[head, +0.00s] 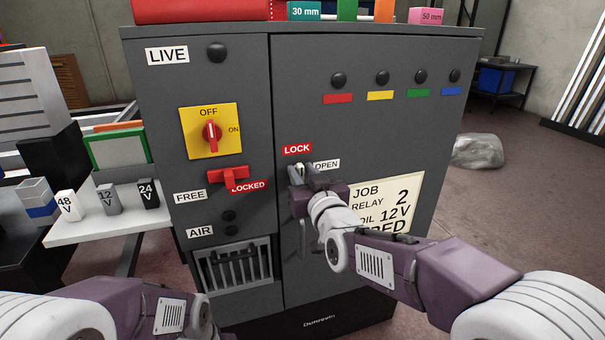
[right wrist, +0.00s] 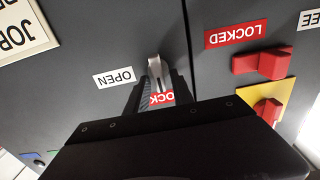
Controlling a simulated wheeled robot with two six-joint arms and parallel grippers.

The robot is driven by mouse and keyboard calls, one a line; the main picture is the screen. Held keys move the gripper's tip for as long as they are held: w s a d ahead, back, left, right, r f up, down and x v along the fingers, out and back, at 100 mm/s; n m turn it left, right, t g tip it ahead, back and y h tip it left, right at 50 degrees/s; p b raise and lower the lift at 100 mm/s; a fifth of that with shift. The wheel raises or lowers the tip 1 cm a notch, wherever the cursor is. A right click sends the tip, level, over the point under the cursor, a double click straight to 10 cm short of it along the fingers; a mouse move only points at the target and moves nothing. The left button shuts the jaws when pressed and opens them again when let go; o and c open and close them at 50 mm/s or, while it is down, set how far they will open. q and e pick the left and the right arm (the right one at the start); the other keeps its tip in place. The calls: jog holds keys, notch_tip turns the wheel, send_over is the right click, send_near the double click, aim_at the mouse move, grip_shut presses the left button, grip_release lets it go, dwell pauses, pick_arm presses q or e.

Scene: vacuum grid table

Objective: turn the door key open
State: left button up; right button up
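The silver door key (head: 299,170) is on the grey cabinet's right door, beside a red LOCK label (head: 297,149) and a white OPEN label (head: 327,164). My right gripper (head: 310,176) is at the key. In the right wrist view the key (right wrist: 155,70) stands between the tips of my right gripper's two dark fingers (right wrist: 159,82), with the LOCK label partly seen between them. The fingers are apart, with a gap around the key; firm contact is not clear.
The cabinet (head: 225,80) also has a yellow OFF/ON switch (head: 195,147), a red FREE/LOCKED latch (head: 228,176) and a wire basket (head: 232,266). A white shelf (head: 100,225) with small voltage blocks stands at left. A job card (head: 405,205) is right of the key.

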grip_shut()
jog(key=m+b, duration=0.2)
jog(key=shift+d+f+m, duration=0.15)
jog(key=shift+f+m, duration=0.05)
jog(key=shift+m, duration=0.2)
jog(key=shift+w+d+f+m+b, duration=0.1)
jog(key=shift+d+f+m+b, duration=0.05)
jog(key=shift+m+b, duration=2)
jog(key=shift+w+d+f+m+b, duration=0.1)
jog(key=shift+d+f+m+b, duration=0.1)
jog(key=shift+m+b, duration=1.95)
jog(key=shift+d+f+m+b, duration=0.15)
jog(key=shift+m+b, duration=1.15)
jog(key=shift+m, duration=1.6)
